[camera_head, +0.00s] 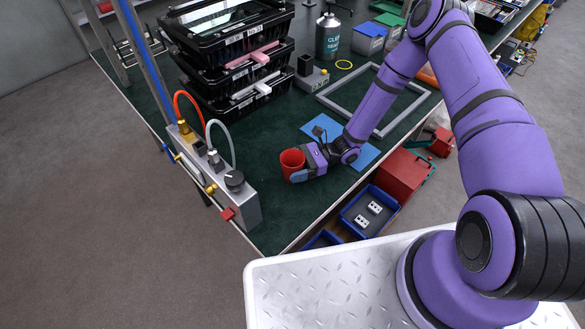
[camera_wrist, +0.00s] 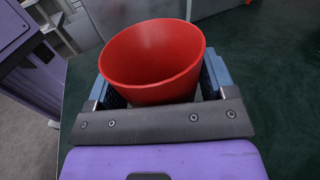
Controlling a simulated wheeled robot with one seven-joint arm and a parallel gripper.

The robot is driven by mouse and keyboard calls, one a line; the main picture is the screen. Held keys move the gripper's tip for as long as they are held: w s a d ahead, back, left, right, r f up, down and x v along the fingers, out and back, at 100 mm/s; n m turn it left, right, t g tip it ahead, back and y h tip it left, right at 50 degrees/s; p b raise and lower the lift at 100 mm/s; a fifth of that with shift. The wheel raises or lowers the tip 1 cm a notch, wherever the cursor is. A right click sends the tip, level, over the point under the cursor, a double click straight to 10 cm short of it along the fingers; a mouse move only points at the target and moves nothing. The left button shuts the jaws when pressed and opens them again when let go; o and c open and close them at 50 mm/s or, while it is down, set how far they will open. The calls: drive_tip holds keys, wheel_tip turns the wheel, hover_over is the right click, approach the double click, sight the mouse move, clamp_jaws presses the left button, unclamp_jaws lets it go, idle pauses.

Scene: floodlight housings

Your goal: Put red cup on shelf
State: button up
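The red cup (camera_head: 292,161) is near the front edge of the green-topped table in the head view. In the wrist view the red cup (camera_wrist: 152,62) sits between my two fingers, with its open mouth showing. My gripper (camera_head: 300,170) reaches it from the right, with fingers on both sides of the cup. In the wrist view my gripper (camera_wrist: 158,88) appears closed on the cup's sides. The cup's lower part is hidden by the gripper, and I cannot tell whether its base touches the table. No shelf can be made out with certainty.
A grey box with hoses (camera_head: 222,185) stands left of the cup at the table edge. Stacked black trays (camera_head: 228,50) stand behind. A blue mat (camera_head: 365,152) and a grey frame (camera_head: 340,108) lie to the right. Blue bins (camera_head: 352,225) and a red box (camera_head: 402,175) are below the edge.

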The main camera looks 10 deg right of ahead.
drive_tip(key=c, duration=0.6)
drive_tip(key=shift+r, duration=0.15)
